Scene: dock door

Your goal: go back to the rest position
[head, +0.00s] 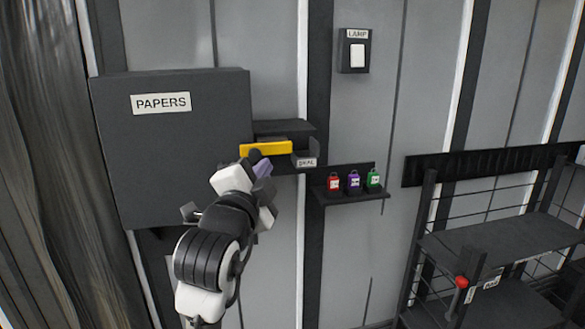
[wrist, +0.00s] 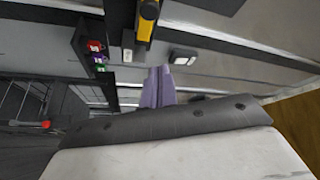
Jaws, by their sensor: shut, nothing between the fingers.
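My gripper (head: 262,169) is at the end of my raised arm, in front of the wall just below a yellow bar (head: 265,148). In the wrist view my gripper's pale purple fingers (wrist: 158,88) are together with nothing between them. The yellow bar also shows at the top of the wrist view (wrist: 147,22), apart from the fingertips there. In the head view my gripper overlaps the bar's lower edge, and I cannot tell from that view whether they touch.
A dark box labelled PAPERS (head: 170,160) is left of my arm. A small shelf (head: 352,199) holds red (head: 334,182), purple (head: 354,180) and green (head: 373,179) tags. A LAMP switch (head: 357,55) is above. A dark rack (head: 480,245) with a red knob (head: 461,281) stands at right.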

